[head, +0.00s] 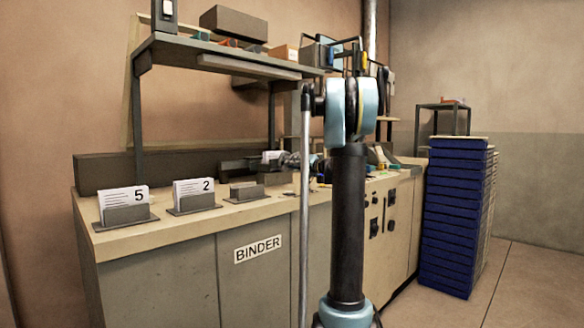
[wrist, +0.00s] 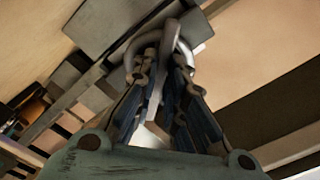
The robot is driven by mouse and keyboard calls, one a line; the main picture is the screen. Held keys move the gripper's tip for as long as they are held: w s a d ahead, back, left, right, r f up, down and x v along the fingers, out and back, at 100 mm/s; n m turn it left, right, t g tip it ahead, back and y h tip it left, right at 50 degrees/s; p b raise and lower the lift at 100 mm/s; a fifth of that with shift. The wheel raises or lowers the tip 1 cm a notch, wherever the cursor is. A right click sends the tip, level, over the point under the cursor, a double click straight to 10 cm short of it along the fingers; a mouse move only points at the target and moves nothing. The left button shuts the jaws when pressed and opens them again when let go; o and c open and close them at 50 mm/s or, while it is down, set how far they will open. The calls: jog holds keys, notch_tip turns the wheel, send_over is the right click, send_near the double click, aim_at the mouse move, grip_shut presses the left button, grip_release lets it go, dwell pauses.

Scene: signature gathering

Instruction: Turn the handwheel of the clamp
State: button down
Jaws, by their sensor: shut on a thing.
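In the wrist view, my gripper (wrist: 163,62) is shut on the grey metal rim of the handwheel (wrist: 134,48). The rim curves around and between the two fingertips, and part of the wheel is hidden behind the fingers. A flat grey piece, likely part of the clamp (wrist: 112,22), lies just beyond the wheel. In the head view, my gripper (head: 290,159) is small at the middle of the bench, beside a dark grey block-like clamp (head: 240,166) with white sheets (head: 272,156) at it. The handwheel is too small to make out there.
The bench (head: 160,232), marked BINDER, bears card holders with cards 5 (head: 125,203) and 2 (head: 193,192), and an emptier holder (head: 246,191). A shelf (head: 225,53) stands above the bench. Blue stacked trays (head: 455,215) stand at the right. Floor (head: 535,270) beside them is clear.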

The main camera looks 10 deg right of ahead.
dwell(0.6)
jog(key=c, duration=1.6)
grip_release()
jog(key=shift+w+f, duration=0.1)
jog(key=shift+c, duration=0.2)
jog(key=v, duration=1.2)
jog(key=shift+a, duration=0.1)
